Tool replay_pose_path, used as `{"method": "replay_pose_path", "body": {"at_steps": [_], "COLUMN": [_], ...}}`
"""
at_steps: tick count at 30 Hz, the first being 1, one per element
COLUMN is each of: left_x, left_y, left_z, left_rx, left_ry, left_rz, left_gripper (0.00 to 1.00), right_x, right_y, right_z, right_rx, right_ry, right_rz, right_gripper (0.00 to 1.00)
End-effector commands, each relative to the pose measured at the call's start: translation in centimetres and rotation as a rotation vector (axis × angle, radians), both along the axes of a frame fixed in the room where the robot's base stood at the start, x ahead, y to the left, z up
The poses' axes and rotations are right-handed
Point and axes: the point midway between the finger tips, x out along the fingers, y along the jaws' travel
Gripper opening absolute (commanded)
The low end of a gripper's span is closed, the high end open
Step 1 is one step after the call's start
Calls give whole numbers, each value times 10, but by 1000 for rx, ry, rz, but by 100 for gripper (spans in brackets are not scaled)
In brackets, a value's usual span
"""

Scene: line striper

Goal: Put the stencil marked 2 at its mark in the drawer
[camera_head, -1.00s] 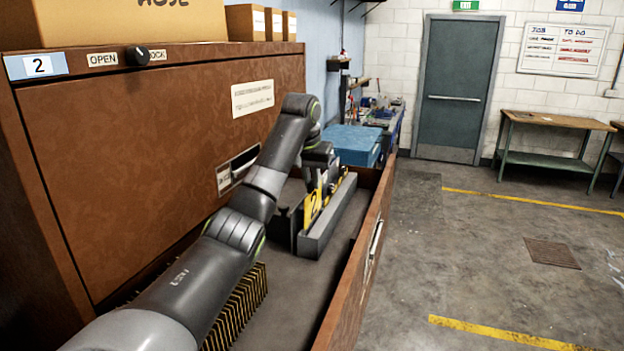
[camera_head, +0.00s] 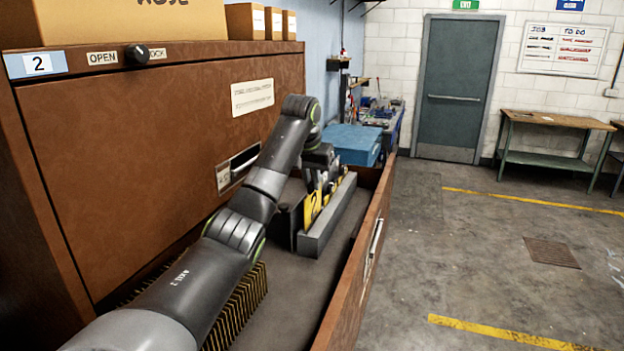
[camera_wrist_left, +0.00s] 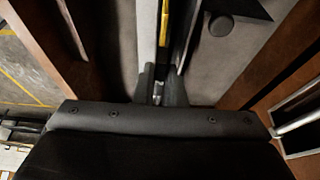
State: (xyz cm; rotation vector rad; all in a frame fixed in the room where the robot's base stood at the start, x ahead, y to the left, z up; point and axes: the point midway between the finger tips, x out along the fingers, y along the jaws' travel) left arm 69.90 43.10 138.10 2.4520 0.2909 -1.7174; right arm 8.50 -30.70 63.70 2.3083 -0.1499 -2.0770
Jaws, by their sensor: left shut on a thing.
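A yellow stencil marked with a black 2 (camera_head: 312,206) stands on edge in the open drawer, beside a long grey rail (camera_head: 330,221). In the left wrist view its yellow edge (camera_wrist_left: 164,22) runs ahead of the fingers. My left gripper (camera_head: 322,182) is low in the far part of the drawer, at the stencil's far end. Its fingers (camera_wrist_left: 158,92) are close together and shut on a thin piece, which looks like the stencil. The arm and wrist hide part of the drawer; the mark is not clear to see. My right gripper is out of view.
The drawer's front wall (camera_head: 362,255) with its handle lies right of the rail. A row of brass-edged plates (camera_head: 240,303) stands in the near part. The brown cabinet face (camera_head: 150,160) rises at the left. Bare drawer floor (camera_head: 300,290) lies between.

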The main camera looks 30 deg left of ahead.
Motion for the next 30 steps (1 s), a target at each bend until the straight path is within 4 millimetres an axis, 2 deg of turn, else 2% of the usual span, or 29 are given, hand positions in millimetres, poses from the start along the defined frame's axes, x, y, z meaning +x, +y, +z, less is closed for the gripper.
{"method": "replay_pose_path", "body": {"at_steps": [30], "left_x": [0], "left_y": [0], "left_z": [-10], "left_rx": [0], "left_ry": [-1], "left_rz": [0], "left_gripper": [0], "right_x": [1], "right_y": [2], "right_z": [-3], "right_rx": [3], "right_ry": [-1], "right_rz": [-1], "right_gripper": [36]}}
